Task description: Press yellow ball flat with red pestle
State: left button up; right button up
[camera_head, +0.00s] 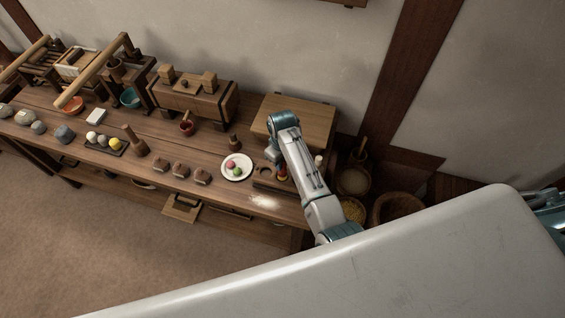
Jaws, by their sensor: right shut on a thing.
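The yellow ball (115,144) sits with pale balls on a small dark tray (121,151) at the left of the bench. My right gripper (281,168) is at the right end of the bench, small and partly hidden by my own arm. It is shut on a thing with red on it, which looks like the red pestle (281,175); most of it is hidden. It is at a low dark rack (263,184); I cannot tell whether it still touches the rack. The yellow ball is far to the left of this gripper. My left gripper is not in view.
A white plate (229,175) with a red and a green ball lies left of the rack. A pale powdery patch (264,201) is in front. Wooden pestles, dark blocks and stones line the bench (215,204). A wooden box (300,115) stands behind, baskets (398,206) at right.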

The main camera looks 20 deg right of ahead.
jog(key=shift+r, duration=2.9)
